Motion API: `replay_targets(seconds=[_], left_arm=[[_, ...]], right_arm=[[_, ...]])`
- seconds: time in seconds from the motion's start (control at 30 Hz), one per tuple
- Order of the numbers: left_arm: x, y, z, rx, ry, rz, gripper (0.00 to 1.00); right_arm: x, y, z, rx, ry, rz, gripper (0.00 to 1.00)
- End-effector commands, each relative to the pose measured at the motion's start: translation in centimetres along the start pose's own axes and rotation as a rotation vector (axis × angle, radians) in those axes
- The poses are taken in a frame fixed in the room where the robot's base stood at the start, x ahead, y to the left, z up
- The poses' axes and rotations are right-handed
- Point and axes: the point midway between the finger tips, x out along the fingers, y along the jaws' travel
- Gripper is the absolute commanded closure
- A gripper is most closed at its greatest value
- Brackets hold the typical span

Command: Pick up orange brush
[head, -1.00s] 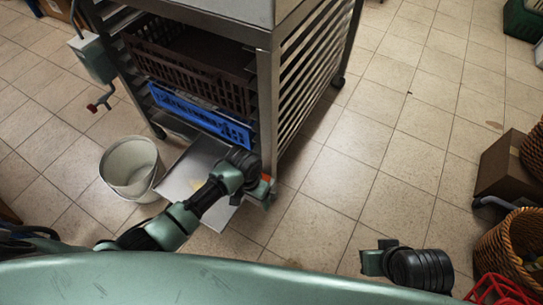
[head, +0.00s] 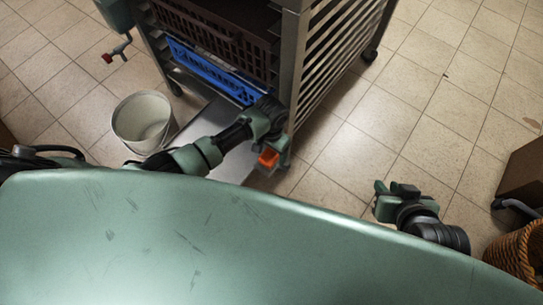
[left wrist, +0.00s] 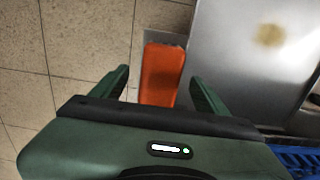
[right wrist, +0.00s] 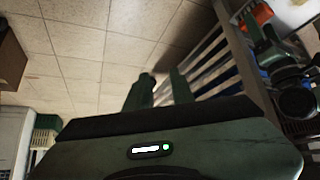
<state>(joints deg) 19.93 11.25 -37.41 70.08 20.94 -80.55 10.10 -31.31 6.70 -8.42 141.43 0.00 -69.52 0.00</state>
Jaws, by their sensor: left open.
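The orange brush (head: 268,157) shows as a small orange block beside the foot of the metal rack. In the left wrist view the brush (left wrist: 162,72) lies lengthwise between the fingers, next to the metal tray's edge. My left gripper (head: 275,148) is open; a finger stands on each side of the brush with gaps, and no contact shows. Part of the brush is hidden by the gripper body. An orange patch near my left arm also shows in the right wrist view (right wrist: 262,14). My right gripper (head: 388,190) is slightly open and empty, away from the brush.
The metal rack (head: 290,75) holds a brown crate (head: 225,38) and a blue crate (head: 205,72). A low metal tray (head: 232,168) sticks out at its base. A white bucket (head: 142,120) stands left. A wicker basket (head: 520,252) is at right. Floor right of the rack is clear.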

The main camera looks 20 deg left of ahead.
Motion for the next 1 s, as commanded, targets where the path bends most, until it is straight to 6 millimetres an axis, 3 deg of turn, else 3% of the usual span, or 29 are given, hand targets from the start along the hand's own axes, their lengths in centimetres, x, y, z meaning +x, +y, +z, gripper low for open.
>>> replay_targets(seconds=[0.23,0.5,0.7,0.9,0.93,1.0], left_arm=[[1.9,-0.1,-0.1,0.0,-0.001,0.0,0.25],[3.8,-0.1,-0.1,0.0,0.0,0.0,0.25],[4.2,-0.1,-0.1,0.0,0.0,0.0,0.25],[4.2,-0.1,-0.1,0.0,0.001,0.0,0.25],[4.2,-0.1,-0.1,0.0,0.0,0.0,0.28],[4.2,-0.1,-0.1,0.0,0.0,0.0,0.48]], right_arm=[[0.6,-0.7,-5.3,-0.004,0.253,-0.014,0.77],[-0.6,-1.4,-10.6,-0.006,0.51,-0.03,0.77],[-1.3,-1.6,-12.1,-0.006,0.589,-0.034,0.77],[-1.4,-1.6,-12.2,-0.006,0.593,-0.034,0.77],[-1.4,-1.6,-12.2,-0.006,0.593,-0.034,0.77],[-1.4,-1.6,-12.2,-0.006,0.592,-0.034,0.77]])
